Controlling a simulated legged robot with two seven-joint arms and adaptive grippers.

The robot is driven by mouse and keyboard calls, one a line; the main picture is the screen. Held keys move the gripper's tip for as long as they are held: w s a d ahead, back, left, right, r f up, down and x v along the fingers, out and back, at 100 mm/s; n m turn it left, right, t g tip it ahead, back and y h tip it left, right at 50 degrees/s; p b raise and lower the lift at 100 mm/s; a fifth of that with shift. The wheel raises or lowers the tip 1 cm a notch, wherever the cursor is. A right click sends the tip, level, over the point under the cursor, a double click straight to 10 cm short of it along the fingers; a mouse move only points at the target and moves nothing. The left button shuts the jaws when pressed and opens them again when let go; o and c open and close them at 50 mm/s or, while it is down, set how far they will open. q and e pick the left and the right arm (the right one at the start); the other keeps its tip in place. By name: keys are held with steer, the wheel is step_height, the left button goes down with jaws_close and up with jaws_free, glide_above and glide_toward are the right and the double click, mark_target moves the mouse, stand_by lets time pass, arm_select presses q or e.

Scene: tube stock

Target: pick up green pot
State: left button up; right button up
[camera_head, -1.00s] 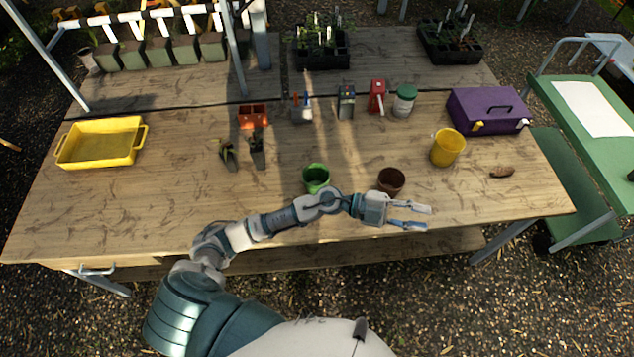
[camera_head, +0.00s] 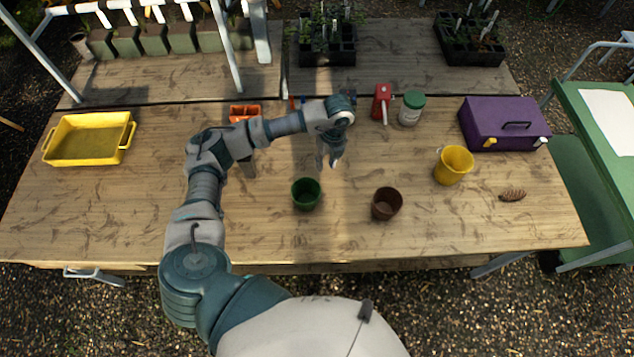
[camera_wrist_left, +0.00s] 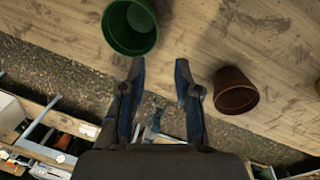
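The green pot (camera_head: 306,194) stands on the wooden table near its front middle, mouth up. It also shows in the left wrist view (camera_wrist_left: 130,28) at the top, beyond the left fingertip. My left gripper (camera_head: 334,163) is above the table, behind and to the right of the green pot in the head view, fingers pointing down. In the left wrist view the left gripper (camera_wrist_left: 160,65) has its two fingers spread apart with nothing between them. It is apart from the pot. My right gripper does not show.
A brown pot (camera_head: 386,203) stands right of the green pot. A yellow bucket (camera_head: 453,166), a pinecone (camera_head: 512,195) and a purple toolbox (camera_head: 502,124) are at the right. A yellow tray (camera_head: 88,140) lies at the left. A red tool (camera_head: 381,103) and a jar (camera_head: 411,108) stand behind.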

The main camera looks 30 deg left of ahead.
arm_select(q)
steer(key=p, duration=0.1)
glide_above(317, 192)
steer(key=f, duration=0.5)
steer(key=shift+w+d+f, duration=0.25)
steer(key=shift+d+f, duration=0.05)
steer(key=shift+d, duration=0.05)
step_height(317, 192, down, 5)
steer(key=shift+w+a+f+p, duration=0.1)
steer(key=shift+w+a+p, duration=0.05)
steer(key=shift+p, duration=0.2)
steer(key=shift+f, duration=0.5)
steer(key=f, duration=0.3)
steer(key=f+p, duration=0.1)
steer(key=shift+s+a+f, duration=0.2)
steer(key=shift+s, duration=0.05)
steer(key=shift+f, duration=0.3)
jaws_close()
